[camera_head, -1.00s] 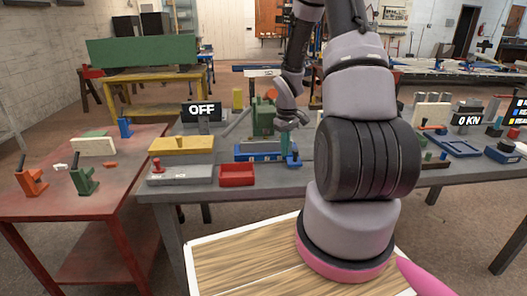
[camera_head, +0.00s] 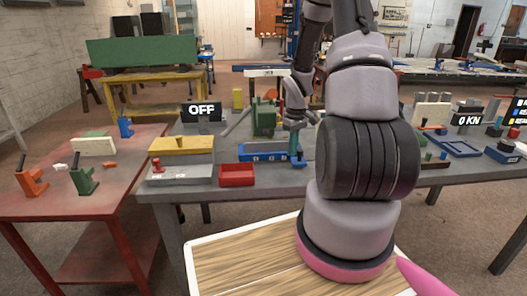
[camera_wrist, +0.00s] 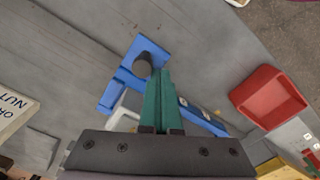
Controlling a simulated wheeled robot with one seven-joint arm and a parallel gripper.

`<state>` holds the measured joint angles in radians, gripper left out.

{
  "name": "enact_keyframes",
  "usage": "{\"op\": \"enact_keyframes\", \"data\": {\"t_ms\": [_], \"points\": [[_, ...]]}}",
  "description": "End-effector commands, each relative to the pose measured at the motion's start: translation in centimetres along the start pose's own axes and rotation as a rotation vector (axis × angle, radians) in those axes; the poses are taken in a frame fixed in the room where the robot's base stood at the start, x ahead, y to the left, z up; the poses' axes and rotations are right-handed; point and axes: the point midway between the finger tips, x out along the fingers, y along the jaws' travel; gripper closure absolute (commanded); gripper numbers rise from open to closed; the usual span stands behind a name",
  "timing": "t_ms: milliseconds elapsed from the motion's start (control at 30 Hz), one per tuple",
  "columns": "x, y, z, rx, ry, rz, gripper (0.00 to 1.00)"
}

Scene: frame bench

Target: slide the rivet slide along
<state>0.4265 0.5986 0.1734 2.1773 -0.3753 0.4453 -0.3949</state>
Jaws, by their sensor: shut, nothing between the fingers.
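The rivet slide is a blue rail (camera_head: 262,152) with pale marks, lying on the grey bench in the head view. In the wrist view its blue body (camera_wrist: 195,112) runs diagonally, with a dark upright peg (camera_wrist: 142,65) at its upper end. My gripper (camera_head: 297,160) is at the rail's right end in the head view. In the wrist view the teal fingers (camera_wrist: 160,75) are shut with nothing between them. Their tips are right beside the peg; I cannot tell whether they touch it. The fingers hide part of the rail.
A red tray (camera_head: 237,175) sits left of the rail, and it also shows in the wrist view (camera_wrist: 268,97). A sign (camera_head: 201,111) reads OFF. A green machine (camera_head: 264,118) stands behind the rail.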

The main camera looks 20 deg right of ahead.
Motion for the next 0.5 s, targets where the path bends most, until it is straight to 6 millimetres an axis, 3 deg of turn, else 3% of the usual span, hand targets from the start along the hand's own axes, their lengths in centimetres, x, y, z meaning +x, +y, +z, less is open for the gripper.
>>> {"op": "enact_keyframes", "data": {"t_ms": [500], "points": [[0.0,2.8,1.6,0.002,0.000,0.000,1.00]]}}
